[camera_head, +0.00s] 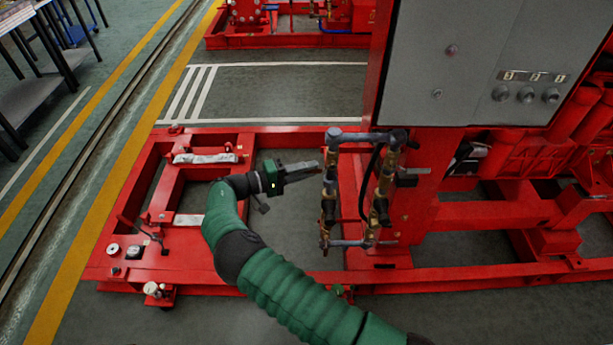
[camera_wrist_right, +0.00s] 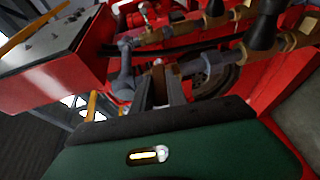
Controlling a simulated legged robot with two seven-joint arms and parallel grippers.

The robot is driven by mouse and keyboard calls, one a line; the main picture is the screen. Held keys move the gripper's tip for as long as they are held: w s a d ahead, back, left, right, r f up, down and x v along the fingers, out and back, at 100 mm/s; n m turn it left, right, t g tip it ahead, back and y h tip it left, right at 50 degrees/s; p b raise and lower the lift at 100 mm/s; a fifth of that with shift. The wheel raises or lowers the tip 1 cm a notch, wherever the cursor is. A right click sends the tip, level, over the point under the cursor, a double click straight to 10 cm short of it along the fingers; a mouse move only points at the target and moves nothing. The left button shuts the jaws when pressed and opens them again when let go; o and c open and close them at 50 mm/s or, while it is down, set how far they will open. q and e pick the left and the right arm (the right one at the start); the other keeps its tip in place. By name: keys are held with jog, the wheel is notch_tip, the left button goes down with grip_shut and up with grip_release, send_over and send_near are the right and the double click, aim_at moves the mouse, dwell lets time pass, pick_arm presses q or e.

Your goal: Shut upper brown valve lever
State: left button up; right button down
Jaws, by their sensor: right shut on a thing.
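My right gripper (camera_head: 318,168) reaches in from the left to the upper part of the left vertical pipe (camera_head: 329,180) of the valve assembly. In the right wrist view the gripper (camera_wrist_right: 160,82) has its fingers close together, with a narrow brown piece (camera_wrist_right: 158,76) between them. This appears to be the upper brown valve lever, and the fingers are shut on it. In the head view the lever is mostly hidden by the fingertips. How far the lever is turned cannot be told. My left gripper is not in view.
A second vertical pipe (camera_head: 380,195) with brass fittings stands just right. A grey top pipe (camera_head: 358,137) joins both. A grey control box (camera_head: 470,60) overhangs at the upper right. The red base frame (camera_head: 120,225) surrounds open floor. A grey table (camera_head: 32,92) stands far left.

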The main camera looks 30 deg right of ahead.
jog(key=shift+w+a+f+b, duration=0.1)
jog(key=shift+a+f+b, duration=0.1)
jog(key=shift+f+b, duration=0.25)
jog(key=shift+h, duration=0.3)
jog(key=c, duration=1.5)
grip_release()
jog(key=shift+o, duration=0.9)
jog(key=shift+a+r, duration=0.1)
